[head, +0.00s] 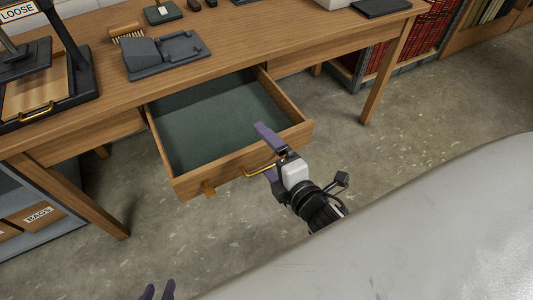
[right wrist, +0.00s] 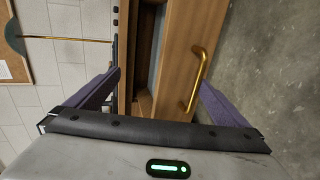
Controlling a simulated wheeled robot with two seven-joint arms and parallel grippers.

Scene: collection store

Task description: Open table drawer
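The wooden table (head: 230,50) has a drawer (head: 215,125) standing pulled out, its green-lined inside empty. Its front carries a brass handle (head: 262,168), which also shows in the right wrist view (right wrist: 203,75). My right gripper (head: 268,157) is at the drawer front by the handle. Its purple fingers are spread wide, one over the drawer's inside and one outside the front. In the right wrist view the drawer front and handle lie between the fingers, with gaps visible. My left gripper (head: 157,291) shows only its two separated fingertips at the bottom edge.
On the tabletop are a dark grey device (head: 165,54), a brush (head: 126,33) and a black stand (head: 75,75). A shelf of red books (head: 420,45) stands behind at right. A box labelled BAGS (head: 38,214) is at lower left. The concrete floor before the drawer is clear.

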